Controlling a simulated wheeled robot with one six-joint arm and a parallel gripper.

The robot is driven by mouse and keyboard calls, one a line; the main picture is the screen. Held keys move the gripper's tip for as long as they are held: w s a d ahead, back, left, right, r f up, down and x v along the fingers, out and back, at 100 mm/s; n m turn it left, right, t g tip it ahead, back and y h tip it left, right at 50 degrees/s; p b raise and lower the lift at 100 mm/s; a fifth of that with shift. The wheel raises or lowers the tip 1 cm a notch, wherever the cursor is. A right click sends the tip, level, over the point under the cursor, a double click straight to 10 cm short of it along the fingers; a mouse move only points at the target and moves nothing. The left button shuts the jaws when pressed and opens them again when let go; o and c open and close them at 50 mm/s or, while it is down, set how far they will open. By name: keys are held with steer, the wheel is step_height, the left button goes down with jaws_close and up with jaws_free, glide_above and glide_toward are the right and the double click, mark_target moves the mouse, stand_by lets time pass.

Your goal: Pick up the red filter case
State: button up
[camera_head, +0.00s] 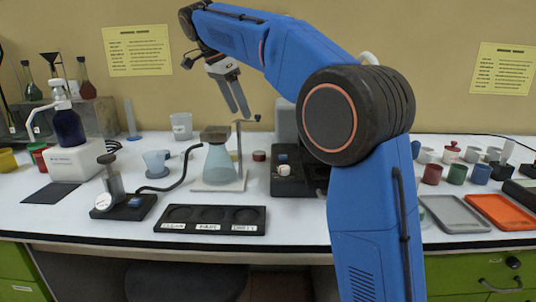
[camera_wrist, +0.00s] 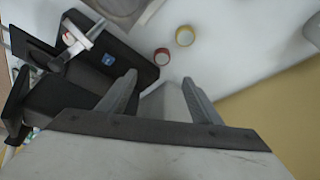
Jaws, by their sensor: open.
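A small round red case (camera_head: 259,156) stands on the white bench between the flask and the black instrument. In the wrist view the red case (camera_wrist: 162,57) is a small red ring with a pale middle, just beyond my fingertips. I take it to be the red filter case; no label is readable. My gripper (camera_head: 239,113) hangs in the air above the bench, fingers pointing down. In the wrist view its two fingers (camera_wrist: 159,79) are apart with nothing held between them. The gripper does not touch the case.
A yellow ring-shaped case (camera_wrist: 185,36) sits close to the red one. The flask (camera_head: 220,160) stands left of the red case, and the black instrument (camera_head: 288,187) stands to its right. A black labelled tray (camera_head: 210,219) lies in front. The wall is behind.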

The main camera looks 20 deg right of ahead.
glide_toward(258, 153)
steer(key=shift+s+d+f, duration=0.1)
steer(key=shift+d+f, duration=0.1)
steer(key=shift+f, duration=0.3)
steer(key=shift+s+d+f, duration=0.1)
steer(key=shift+d+f, duration=0.15)
steer(key=shift+f, duration=0.3)
steer(key=shift+w+x, duration=0.2)
steer(key=shift+x, duration=1.25)
steer(key=shift+w+x, duration=0.15)
steer(key=shift+x, duration=1.35)
steer(key=shift+a, duration=0.1)
steer(key=c, duration=1.1)
steer(key=shift+r, duration=0.1)
steer(key=shift+c, duration=0.2)
step_height(258, 153, up, 10)
